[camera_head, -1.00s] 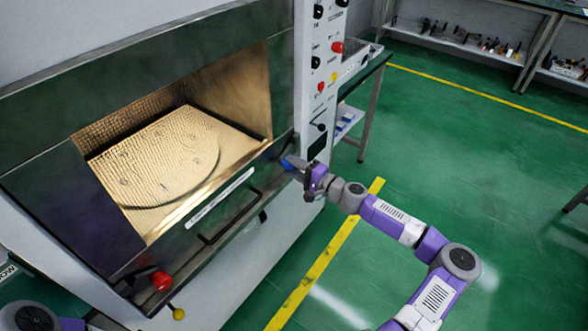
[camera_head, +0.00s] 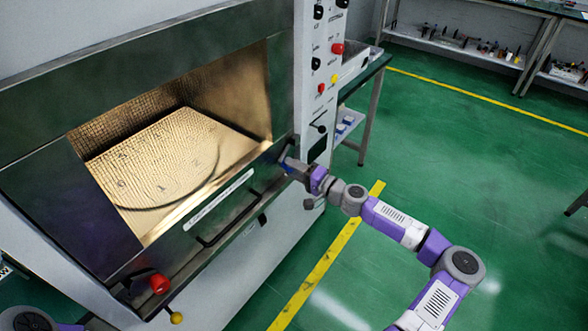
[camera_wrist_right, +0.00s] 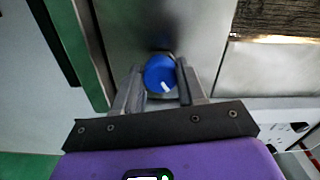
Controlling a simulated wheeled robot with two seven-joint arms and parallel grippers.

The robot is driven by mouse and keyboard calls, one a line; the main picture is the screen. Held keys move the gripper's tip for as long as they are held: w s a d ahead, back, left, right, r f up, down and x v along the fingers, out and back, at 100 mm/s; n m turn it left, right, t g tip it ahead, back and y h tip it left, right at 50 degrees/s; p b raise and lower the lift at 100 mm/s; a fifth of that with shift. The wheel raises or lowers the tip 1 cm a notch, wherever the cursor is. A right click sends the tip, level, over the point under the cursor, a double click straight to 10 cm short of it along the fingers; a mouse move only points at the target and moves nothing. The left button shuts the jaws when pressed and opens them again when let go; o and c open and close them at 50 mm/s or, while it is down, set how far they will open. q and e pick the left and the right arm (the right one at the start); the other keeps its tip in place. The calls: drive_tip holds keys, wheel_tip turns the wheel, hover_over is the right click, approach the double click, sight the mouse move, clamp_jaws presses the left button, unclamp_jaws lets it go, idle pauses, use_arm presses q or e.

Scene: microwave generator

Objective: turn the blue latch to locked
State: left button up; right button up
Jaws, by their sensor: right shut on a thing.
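The blue latch (camera_wrist_right: 160,74) is a round blue knob with a white mark, on the metal front of the microwave generator. In the right wrist view it sits between the two fingers of my right gripper (camera_wrist_right: 158,84), which is shut on it. The white mark points down and slightly right in that view. In the head view my right gripper (camera_head: 290,164) is at the right end of the machine's front, and the latch is mostly hidden by it. Of my left arm, only a part shows at the bottom left corner of the head view; its gripper is out of view.
The machine's window (camera_head: 165,170) shows a gold-lit chamber. A bar handle (camera_head: 228,222) lies below it. A red knob (camera_head: 160,284) and a yellow ball knob (camera_head: 177,317) are at lower left. A control panel (camera_head: 318,75) stands right. The green floor is clear at right.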

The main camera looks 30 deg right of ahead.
drive_tip(key=o, duration=1.1)
drive_tip(key=p+v, duration=0.2)
drive_tip(key=v, duration=0.5)
drive_tip(key=shift+s+d, duration=0.1)
drive_tip(key=shift+s, duration=0.2)
drive_tip(key=shift+f, duration=0.1)
